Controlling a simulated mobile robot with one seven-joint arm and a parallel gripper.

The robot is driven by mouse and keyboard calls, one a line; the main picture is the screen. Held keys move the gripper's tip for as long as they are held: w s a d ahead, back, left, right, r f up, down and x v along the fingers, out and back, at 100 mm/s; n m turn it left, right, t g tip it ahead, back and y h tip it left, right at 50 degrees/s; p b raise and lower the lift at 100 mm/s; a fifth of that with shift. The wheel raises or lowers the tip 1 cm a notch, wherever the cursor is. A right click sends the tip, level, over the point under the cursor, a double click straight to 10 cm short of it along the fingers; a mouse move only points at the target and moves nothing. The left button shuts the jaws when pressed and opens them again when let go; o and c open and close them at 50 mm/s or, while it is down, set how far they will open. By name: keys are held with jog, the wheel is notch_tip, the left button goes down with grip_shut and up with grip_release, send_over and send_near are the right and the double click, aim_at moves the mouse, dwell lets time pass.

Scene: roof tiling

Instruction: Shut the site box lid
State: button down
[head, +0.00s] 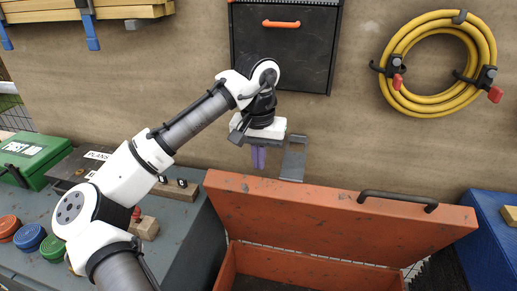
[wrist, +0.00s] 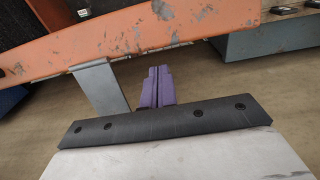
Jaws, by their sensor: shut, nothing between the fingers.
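The orange site box (head: 300,262) stands at the lower right of the head view, and its dark inside shows. Its lid (head: 290,210) is open and raised at the back, with a black handle (head: 398,200) near its top right. My gripper (head: 258,158) has purple fingers and points down, above and behind the lid's upper left edge in that view. In the wrist view the purple fingertips (wrist: 157,85) are together, with nothing between them. The orange lid (wrist: 150,35) spans the top there, beyond the fingers. I cannot tell whether they touch it.
A grey bench (head: 185,222) stands left of the box, with red, blue and green round pots and a green case (head: 30,158). A blue box (head: 490,235) stands at the right. A yellow hose (head: 440,62) and a dark panel (head: 285,50) hang on the wall behind.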

jog(key=f, duration=0.5)
jog(key=shift+w+d+f, duration=0.1)
jog(key=shift+w+f, duration=0.1)
jog(key=shift+f, duration=0.2)
jog(key=shift+f, duration=0.1)
